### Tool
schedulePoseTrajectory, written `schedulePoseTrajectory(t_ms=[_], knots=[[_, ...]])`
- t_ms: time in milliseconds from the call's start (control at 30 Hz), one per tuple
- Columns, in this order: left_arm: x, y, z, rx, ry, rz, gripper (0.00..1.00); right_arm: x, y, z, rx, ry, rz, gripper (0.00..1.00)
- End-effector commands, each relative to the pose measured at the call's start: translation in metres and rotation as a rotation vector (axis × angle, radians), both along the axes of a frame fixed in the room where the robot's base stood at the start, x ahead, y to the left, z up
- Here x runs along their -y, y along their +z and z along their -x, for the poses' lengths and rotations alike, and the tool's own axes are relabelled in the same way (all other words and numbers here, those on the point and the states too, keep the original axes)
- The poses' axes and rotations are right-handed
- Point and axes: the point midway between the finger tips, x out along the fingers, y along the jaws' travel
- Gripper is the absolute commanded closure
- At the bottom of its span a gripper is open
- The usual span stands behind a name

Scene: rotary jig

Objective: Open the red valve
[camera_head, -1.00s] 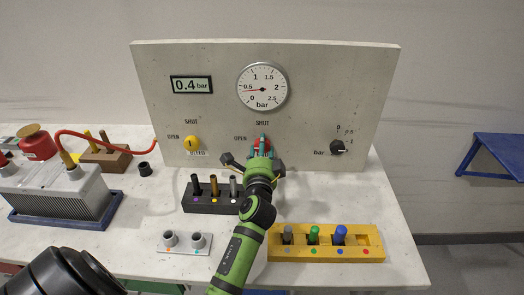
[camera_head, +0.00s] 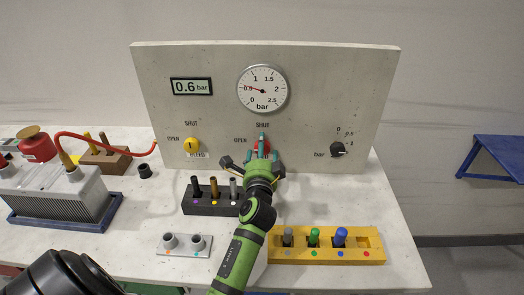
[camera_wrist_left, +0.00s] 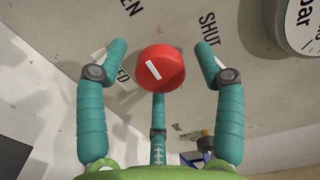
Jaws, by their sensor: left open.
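The red valve (camera_wrist_left: 162,68) is a round knob on the upright panel, with a short white mark that runs from upper left to lower right in the left wrist view. In the head view the red valve (camera_head: 267,147) is partly hidden behind my fingers. My left gripper (camera_head: 262,146), on the green arm, is at the knob. In the left wrist view my left gripper (camera_wrist_left: 164,68) has its teal fingers spread on both sides of the knob, with gaps, and a third finger below. My right gripper is not in view.
A black rack (camera_head: 202,203) and yellow tray (camera_head: 330,258) flank my arm. A finned block (camera_head: 60,195) stands left.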

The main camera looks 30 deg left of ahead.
Motion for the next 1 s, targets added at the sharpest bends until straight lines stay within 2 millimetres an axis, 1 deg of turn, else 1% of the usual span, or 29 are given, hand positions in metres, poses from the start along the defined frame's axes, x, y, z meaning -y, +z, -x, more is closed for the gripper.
schedulePoseTrajectory(t_ms=[167, 400, 500, 600, 733, 1000], knots=[[0.005, -0.001, 0.007, -0.001, -0.001, 0.001, 0.31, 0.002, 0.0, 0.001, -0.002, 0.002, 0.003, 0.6], [0.025, -0.001, 0.042, -0.002, 0.0, 0.002, 0.31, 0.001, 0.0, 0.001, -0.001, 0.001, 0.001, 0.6], [0.033, -0.001, 0.053, -0.002, -0.001, 0.002, 0.31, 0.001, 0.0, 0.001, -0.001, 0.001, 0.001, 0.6], [0.038, -0.001, 0.061, 0.0, -0.001, 0.001, 0.31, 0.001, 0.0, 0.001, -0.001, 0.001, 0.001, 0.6], [0.039, 0.0, 0.064, 0.001, 0.0, 0.001, 0.31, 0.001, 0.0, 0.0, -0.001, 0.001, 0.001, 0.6], [0.039, 0.0, 0.064, 0.0, 0.0, 0.0, 0.31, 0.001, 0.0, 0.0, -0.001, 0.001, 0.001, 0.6]])
